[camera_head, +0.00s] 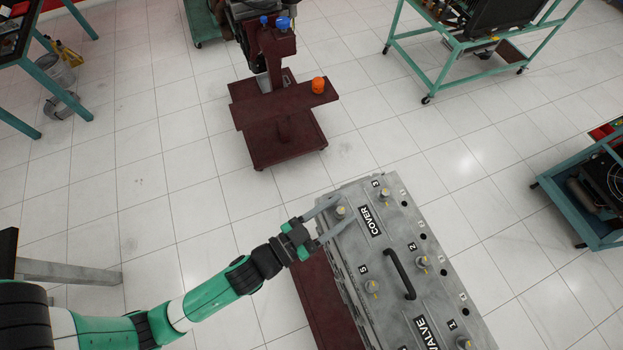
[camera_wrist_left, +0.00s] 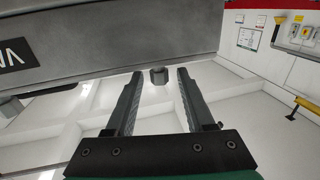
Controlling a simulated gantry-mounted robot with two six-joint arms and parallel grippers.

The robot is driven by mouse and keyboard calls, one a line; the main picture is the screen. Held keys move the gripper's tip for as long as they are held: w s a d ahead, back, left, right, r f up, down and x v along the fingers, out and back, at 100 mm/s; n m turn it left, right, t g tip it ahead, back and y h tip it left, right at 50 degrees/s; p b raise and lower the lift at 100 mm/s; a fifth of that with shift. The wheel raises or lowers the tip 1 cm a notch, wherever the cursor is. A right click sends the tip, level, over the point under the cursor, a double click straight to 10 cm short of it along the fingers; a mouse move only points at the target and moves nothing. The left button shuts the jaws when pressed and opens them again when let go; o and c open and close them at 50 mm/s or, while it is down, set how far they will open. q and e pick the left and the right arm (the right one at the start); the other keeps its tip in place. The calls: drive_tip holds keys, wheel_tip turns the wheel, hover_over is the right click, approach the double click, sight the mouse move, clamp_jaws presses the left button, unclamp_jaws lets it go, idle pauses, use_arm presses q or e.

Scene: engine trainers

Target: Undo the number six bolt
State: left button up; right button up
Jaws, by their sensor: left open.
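The grey valve cover (camera_head: 385,240) lies on the engine at lower right in the head view, with a black handle and printed numbers. A bolt (camera_head: 340,212) stands at its far left corner; its number is not readable, but it sits in line beyond the bolt marked 5 (camera_head: 372,287). My left gripper (camera_head: 331,219) is open at this corner bolt, its fingers to either side of it. In the left wrist view the bolt (camera_wrist_left: 159,76) shows between the two open fingertips, with a gap on both sides. My right gripper is not in view.
Other bolts marked 3 (camera_head: 385,192), 2 (camera_head: 422,262) and 1 (camera_head: 464,342) stand along the cover's right side. A dark red stand (camera_head: 280,110) with an orange object (camera_head: 318,85) is behind.

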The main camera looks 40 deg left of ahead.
use_arm(q)
drive_tip(key=s+a+b, duration=0.1)
drive_tip(key=s+b, duration=0.2)
drive_tip(key=s, duration=0.4)
drive_tip(key=shift+s+a, duration=0.15)
drive_tip(key=shift+s, duration=0.1)
